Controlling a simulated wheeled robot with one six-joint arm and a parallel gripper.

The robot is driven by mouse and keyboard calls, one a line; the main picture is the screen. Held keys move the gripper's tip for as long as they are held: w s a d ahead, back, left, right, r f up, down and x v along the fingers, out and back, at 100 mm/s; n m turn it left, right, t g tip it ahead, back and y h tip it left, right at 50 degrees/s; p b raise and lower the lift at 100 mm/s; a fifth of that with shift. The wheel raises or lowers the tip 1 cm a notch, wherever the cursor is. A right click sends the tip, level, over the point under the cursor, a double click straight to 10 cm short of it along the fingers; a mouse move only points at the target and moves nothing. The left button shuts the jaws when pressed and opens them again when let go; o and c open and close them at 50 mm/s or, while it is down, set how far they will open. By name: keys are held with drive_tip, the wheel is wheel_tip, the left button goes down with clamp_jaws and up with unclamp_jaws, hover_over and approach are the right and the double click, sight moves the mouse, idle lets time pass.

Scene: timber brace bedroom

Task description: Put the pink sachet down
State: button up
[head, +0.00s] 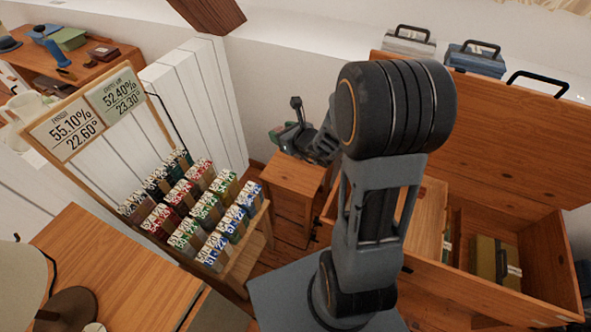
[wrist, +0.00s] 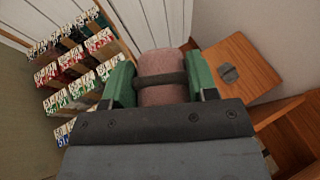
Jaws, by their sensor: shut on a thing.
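The pink sachet (wrist: 161,64) shows in the wrist view between the two green fingers of my gripper (wrist: 161,85). A dark band crosses it. My gripper is shut on it. In the head view my gripper (head: 285,137) is above and at the left edge of a small wooden stool (head: 296,177). The sachet cannot be made out clearly there. The wrist view shows the stool top (wrist: 245,75) to the right of the sachet, with a small dark grey patch (wrist: 228,72) on it.
A wooden rack (head: 262,212) with rows of numbered boxes stands left of the stool. An open wooden chest (head: 470,282) holding a case (head: 496,262) stands at the right. A table (head: 120,275) is at the front left. White panels (head: 200,95) stand behind the rack.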

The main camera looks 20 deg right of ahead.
drive_tip(key=s+d+f+b, duration=0.2)
drive_tip(key=d+f+b, duration=0.2)
drive_tip(key=f+b, duration=0.5)
drive_tip(key=s+d+f+b, duration=0.2)
drive_tip(key=d+f+b, duration=0.2)
drive_tip(key=f+b, duration=0.5)
drive_tip(key=b, duration=0.3)
hover_over(301, 173)
drive_tip(key=f, duration=1.1)
drive_tip(key=shift+s+a+f, duration=0.1)
drive_tip(key=shift+s+a, duration=0.05)
drive_tip(key=shift+s, duration=0.25)
drive_tip(key=shift+w+f, duration=0.3)
drive_tip(key=shift+f, duration=0.15)
drive_tip(key=shift+w+f+b, duration=0.1)
drive_tip(key=shift+f+b, duration=0.95)
drive_tip(key=shift+f, duration=0.5)
drive_tip(key=shift+f, duration=0.1)
drive_tip(key=shift+f, duration=0.15)
drive_tip(key=o, duration=0.9)
